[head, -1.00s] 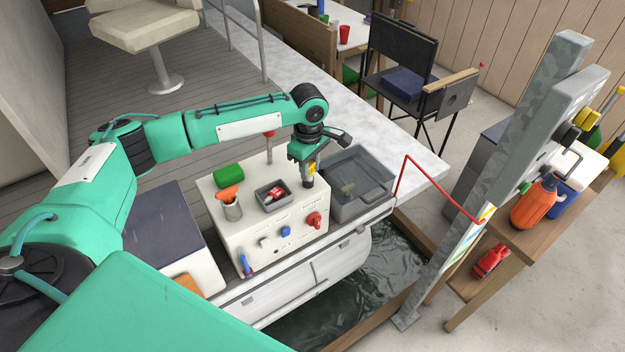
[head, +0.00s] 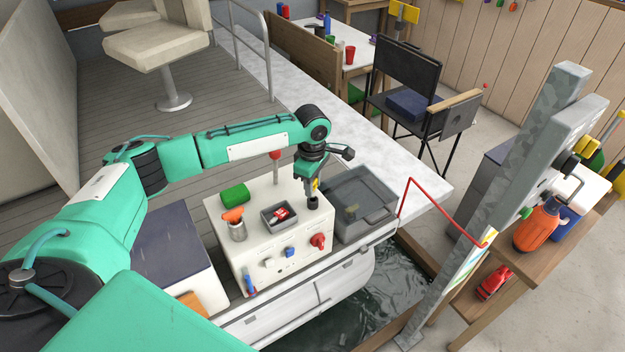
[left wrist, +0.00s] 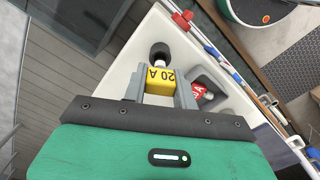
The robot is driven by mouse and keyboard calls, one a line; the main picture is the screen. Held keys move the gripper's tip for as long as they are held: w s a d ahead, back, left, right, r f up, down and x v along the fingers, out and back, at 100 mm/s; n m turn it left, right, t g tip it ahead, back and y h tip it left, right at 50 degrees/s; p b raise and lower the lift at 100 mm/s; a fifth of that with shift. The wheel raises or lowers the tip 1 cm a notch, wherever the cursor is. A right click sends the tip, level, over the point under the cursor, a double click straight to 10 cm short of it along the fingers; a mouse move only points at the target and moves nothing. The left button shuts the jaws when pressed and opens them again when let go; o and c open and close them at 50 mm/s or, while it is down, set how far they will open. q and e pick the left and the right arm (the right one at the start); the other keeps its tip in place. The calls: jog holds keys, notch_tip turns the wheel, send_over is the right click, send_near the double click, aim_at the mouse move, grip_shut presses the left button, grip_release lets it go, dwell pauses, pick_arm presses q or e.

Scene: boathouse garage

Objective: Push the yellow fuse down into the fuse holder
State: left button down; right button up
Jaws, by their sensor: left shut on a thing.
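The yellow fuse (left wrist: 160,80), marked "20 A", is between the fingers of my left gripper (left wrist: 160,88), which is shut on it. The fuse's pale end points at the black round fuse holder (left wrist: 160,53) on the white console. In the left wrist view the end is at the holder's mouth; I cannot tell how deep it sits. In the head view my left gripper (head: 316,186) points down just above the holder (head: 313,203), with a bit of the fuse showing yellow. My right gripper is not in view.
A grey tray (head: 268,225) with a red fuse (head: 281,215) stands beside the holder on the white console (head: 240,262). A grey bin (head: 375,190) is at the right.

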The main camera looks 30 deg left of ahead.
pick_arm(q)
jog(key=shift+f, duration=1.3)
jog(key=shift+p, duration=0.3)
jog(key=shift+f, duration=0.1)
jog(key=shift+f, duration=0.2)
jog(key=shift+s+f+p, duration=0.1)
jog(key=shift+f+p, duration=0.25)
jog(key=shift+p, duration=0.1)
